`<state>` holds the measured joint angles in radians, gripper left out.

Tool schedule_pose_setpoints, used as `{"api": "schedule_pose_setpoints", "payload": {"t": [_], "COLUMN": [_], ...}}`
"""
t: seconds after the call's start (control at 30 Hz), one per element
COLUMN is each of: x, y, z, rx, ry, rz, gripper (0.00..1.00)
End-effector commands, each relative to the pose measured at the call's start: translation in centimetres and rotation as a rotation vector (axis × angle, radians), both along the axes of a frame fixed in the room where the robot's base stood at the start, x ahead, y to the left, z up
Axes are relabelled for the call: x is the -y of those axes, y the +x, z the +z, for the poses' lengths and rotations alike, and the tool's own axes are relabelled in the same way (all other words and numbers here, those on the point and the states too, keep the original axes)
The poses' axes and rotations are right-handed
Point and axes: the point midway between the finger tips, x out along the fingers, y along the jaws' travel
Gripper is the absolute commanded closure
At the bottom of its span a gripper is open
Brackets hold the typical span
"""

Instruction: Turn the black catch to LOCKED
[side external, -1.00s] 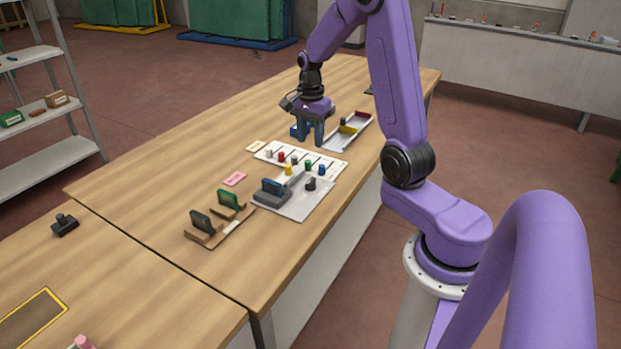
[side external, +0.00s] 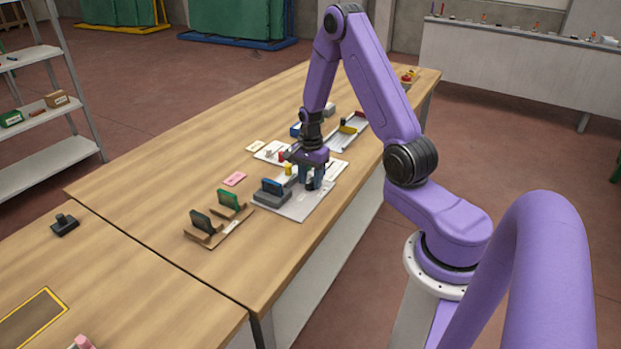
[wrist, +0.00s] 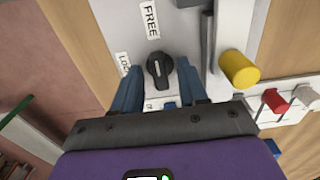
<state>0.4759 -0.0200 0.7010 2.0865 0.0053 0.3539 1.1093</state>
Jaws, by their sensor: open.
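The black catch (wrist: 160,71) is a small dark knob on the pale plate (wrist: 183,24). In the wrist view its long side runs roughly up and down, with its upper end toward the FREE label (wrist: 150,18). The LOCKED label (wrist: 124,63), partly hidden, is to its left. My gripper (wrist: 158,72) is open, with one blue finger on each side of the catch; I cannot tell whether they touch it. In the side view my gripper (side external: 312,182) is low over the right part of the plate and hides most of the catch.
A yellow peg (wrist: 238,69) stands close to the right finger. A grey fixture with a dark panel (side external: 271,191) sits on the plate. A rack of coloured pegs (wrist: 285,102) and a long tray (side external: 347,132) are nearby.

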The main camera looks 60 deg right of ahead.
Motion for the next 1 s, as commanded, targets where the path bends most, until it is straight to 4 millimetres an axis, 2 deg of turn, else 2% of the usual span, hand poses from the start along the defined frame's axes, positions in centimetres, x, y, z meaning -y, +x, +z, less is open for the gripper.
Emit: {"api": "schedule_pose_setpoints", "payload": {"t": [0.27, 0.37, 0.4, 0.77, 1.0], "x": [0.01, 0.00, 0.00, 0.00, 0.03], "y": [0.02, 0.01, 0.01, 0.03, 0.02], "z": [-0.10, -0.09, -0.09, -0.08, -0.09], "rx": [0.001, 0.000, 0.000, 0.000, 0.000], "ry": [0.000, 0.000, 0.000, -0.001, -0.002], "rz": [0.000, 0.000, 0.000, 0.028, 0.147], "gripper": [0.57, 0.87, 1.00, 1.00, 1.00]}}
